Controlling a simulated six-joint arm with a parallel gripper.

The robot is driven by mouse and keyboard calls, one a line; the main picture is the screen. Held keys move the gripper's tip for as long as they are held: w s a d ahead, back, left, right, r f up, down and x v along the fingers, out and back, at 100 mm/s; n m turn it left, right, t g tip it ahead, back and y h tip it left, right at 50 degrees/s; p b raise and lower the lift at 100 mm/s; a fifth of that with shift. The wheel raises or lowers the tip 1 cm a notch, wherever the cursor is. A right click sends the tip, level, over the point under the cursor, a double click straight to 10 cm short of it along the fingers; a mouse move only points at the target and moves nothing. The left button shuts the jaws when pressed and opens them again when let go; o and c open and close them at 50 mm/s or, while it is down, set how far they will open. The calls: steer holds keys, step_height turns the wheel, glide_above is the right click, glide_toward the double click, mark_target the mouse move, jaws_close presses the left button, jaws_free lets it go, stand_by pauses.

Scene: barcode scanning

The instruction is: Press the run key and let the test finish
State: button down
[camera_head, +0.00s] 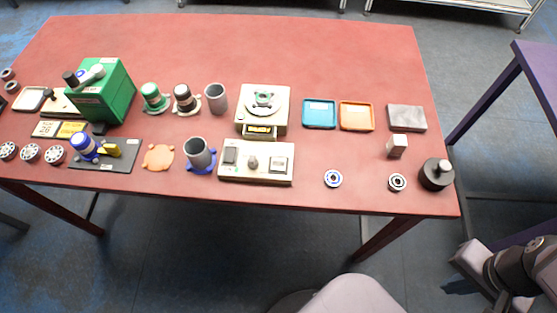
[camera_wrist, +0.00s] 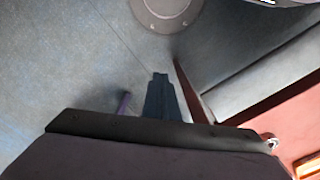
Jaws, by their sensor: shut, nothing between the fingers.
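A cream tester (camera_head: 243,118) with a round metal seat on top and a small yellowish display (camera_head: 261,131) stands mid-table. In front of it lies a cream control panel (camera_head: 257,176) with a dark rocker (camera_head: 230,155) at left, a round knob (camera_head: 253,162) in the middle and a square key (camera_head: 280,164) at right. The labels are too small to read, so I cannot tell which is the run key. My gripper (camera_wrist: 160,95) shows dark and shut in the wrist view, pointing at the floor. My arm is off the table's right side, well away from the panel.
On the red table (camera_head: 300,55), a green machine (camera_head: 103,90) stands at left, and grey cups (camera_head: 215,98) stand left of the tester. Teal (camera_head: 319,113) and orange (camera_head: 356,116) trays, bearings (camera_head: 333,178) and a black weight (camera_head: 436,175) lie right. The back is clear.

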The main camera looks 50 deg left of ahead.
steer(key=w+a+r+n+h+p, duration=0.2)
steer(key=w+a+r+n+p, duration=0.2)
steer(key=a+r+n+p, duration=0.35)
step_height(320, 180, up, 9)
steer(key=n+t+p, duration=0.9)
steer(key=n+p, duration=0.2)
steer(key=n, duration=0.7)
glide_above(273, 167)
steer(key=shift+y, duration=0.3)
steer(key=shift+f, duration=0.1)
steer(key=shift+f+b, duration=3.45)
steer(key=shift+f, duration=0.95)
